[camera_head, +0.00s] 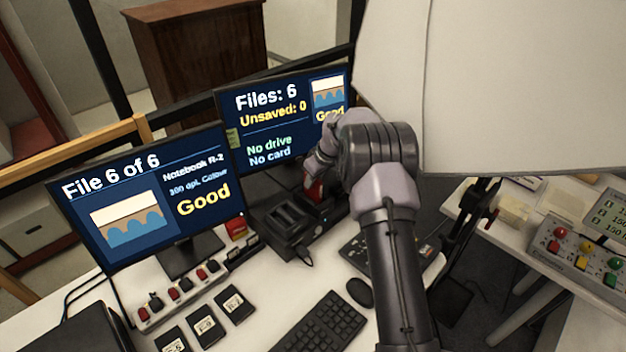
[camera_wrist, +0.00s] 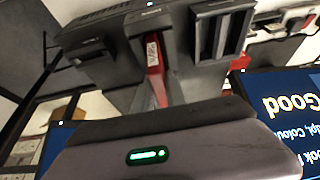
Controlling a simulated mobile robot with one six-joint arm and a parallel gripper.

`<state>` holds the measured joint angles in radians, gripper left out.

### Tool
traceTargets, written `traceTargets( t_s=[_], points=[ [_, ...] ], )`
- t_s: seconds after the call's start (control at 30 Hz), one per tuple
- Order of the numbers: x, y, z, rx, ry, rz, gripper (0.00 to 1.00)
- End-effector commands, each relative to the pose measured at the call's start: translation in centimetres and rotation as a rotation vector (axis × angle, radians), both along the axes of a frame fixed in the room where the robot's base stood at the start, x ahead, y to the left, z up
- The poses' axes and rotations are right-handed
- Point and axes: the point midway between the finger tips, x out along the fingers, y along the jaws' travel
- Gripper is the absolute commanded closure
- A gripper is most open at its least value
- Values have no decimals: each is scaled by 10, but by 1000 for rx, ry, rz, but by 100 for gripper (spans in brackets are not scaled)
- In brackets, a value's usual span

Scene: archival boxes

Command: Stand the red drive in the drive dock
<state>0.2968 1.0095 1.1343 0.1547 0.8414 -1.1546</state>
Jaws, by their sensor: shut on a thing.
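The red drive (camera_head: 315,190) is in my gripper (camera_head: 318,180), beside the right part of the black desk unit in the head view. The drive also shows as a narrow red piece with a pale label in the wrist view (camera_wrist: 156,75), between dark finger parts. The black unit, which looks like the drive dock (camera_head: 285,222), has open slots on its left part; the slots also show in the wrist view (camera_wrist: 222,38). My gripper hides the drive's lower end, so I cannot tell whether it is in a slot or above it.
Two monitors stand behind and left; the rear one (camera_head: 285,115) reads "No drive" and "No card". A keyboard (camera_head: 318,325), mouse (camera_head: 360,291) and switch strip (camera_head: 178,293) lie in front. A large pale panel (camera_head: 500,85) fills the upper right.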

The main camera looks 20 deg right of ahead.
Motion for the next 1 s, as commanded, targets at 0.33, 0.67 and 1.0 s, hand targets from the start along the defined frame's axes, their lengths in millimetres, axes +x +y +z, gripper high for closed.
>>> traceTargets(
  t_s=[0.33, 0.67, 1.0],
  points=[
    [0, 0, -8, 0, 0, 0, 100],
    [0, 0, -15, 0, 0, 0, 100],
    [0, 0, -26, 0, 0, 0, 100]
  ],
)
